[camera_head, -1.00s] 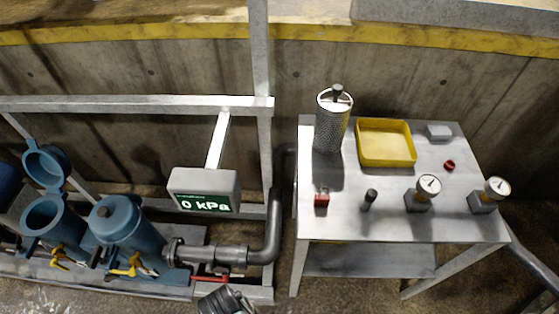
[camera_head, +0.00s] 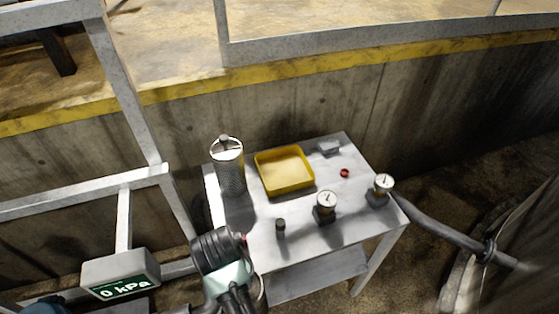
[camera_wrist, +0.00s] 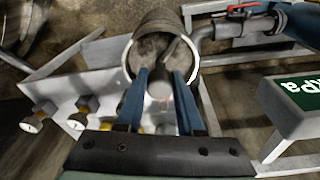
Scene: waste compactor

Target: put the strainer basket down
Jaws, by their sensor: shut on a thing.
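In the wrist view my gripper (camera_wrist: 160,82) is shut on the knob of a dark, dirty-looking strainer basket (camera_wrist: 158,22), with a blue finger on either side. The basket's round rim and crossbar face the camera; its far end points away. In the head view my arm rises at the bottom, left of the metal table (camera_head: 260,222); my fingers and the held basket cannot be made out there. A second, clean perforated basket (camera_head: 230,178) with a knobbed handle stands upright at the table's back left corner.
A yellow tray (camera_head: 284,172) lies beside the clean basket. Two gauges (camera_head: 326,202) (camera_head: 382,184), a small dark cylinder (camera_head: 280,228), a grey block (camera_head: 328,147) and a red ring (camera_head: 345,173) are on the table. A pressure display (camera_head: 120,278) and railing stand left.

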